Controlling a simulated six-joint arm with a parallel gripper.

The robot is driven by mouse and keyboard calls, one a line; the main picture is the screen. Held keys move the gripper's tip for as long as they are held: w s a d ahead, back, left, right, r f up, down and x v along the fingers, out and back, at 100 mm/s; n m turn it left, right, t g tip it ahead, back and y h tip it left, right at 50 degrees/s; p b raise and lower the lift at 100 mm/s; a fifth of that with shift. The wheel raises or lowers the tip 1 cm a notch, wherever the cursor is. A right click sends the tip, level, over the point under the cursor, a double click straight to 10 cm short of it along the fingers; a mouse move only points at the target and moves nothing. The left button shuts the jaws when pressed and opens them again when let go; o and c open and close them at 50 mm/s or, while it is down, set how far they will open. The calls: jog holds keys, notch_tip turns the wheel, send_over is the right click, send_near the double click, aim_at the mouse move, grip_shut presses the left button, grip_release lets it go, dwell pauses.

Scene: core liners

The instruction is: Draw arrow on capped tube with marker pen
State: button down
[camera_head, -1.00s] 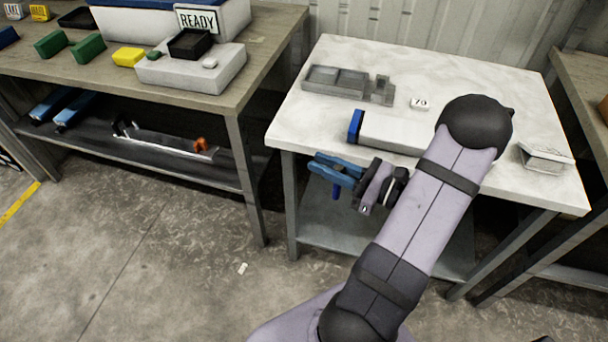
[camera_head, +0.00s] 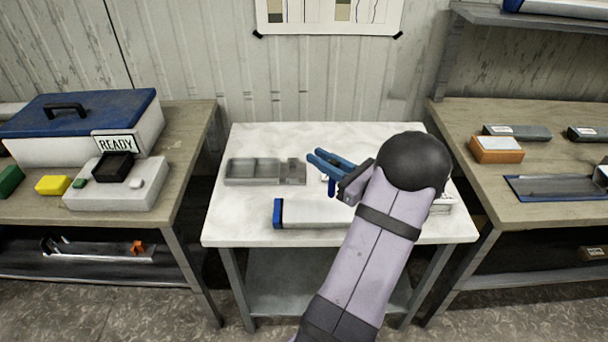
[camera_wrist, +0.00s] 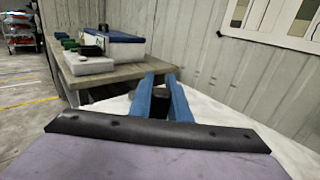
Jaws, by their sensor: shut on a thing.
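The capped tube (camera_head: 315,216) is a long white box-like liner with a blue cap (camera_head: 278,213) at its left end. It lies across the front of the white table; my arm hides its right part. My gripper (camera_head: 325,163) has blue fingers and appears above the table, behind the tube in the head view. It is shut on the marker pen (camera_head: 332,189), whose dark blue lower end points down below the fingers. In the wrist view a dark round piece of the pen (camera_wrist: 157,102) shows between the fingers. No arrow shows on the visible part of the tube.
A grey compartmented tray (camera_head: 253,172) stands on the white table (camera_head: 235,225) left of my gripper. The table's left front corner is clear. A bench at left holds a blue-lidded case (camera_head: 85,115) with a READY sign. Another bench (camera_head: 480,190) stands at right.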

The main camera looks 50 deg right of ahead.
jog(key=shift+d+r+h, duration=0.3)
jog(key=shift+d+r, duration=0.15)
jog(key=shift+d, duration=0.25)
jog(key=shift+f, duration=0.1)
jog(key=shift+f+b, duration=2.25)
jog(key=shift+f, duration=0.55)
notch_tip(320, 180, up, 7)
jog(key=p, duration=0.8)
jog(key=shift+f, duration=0.15)
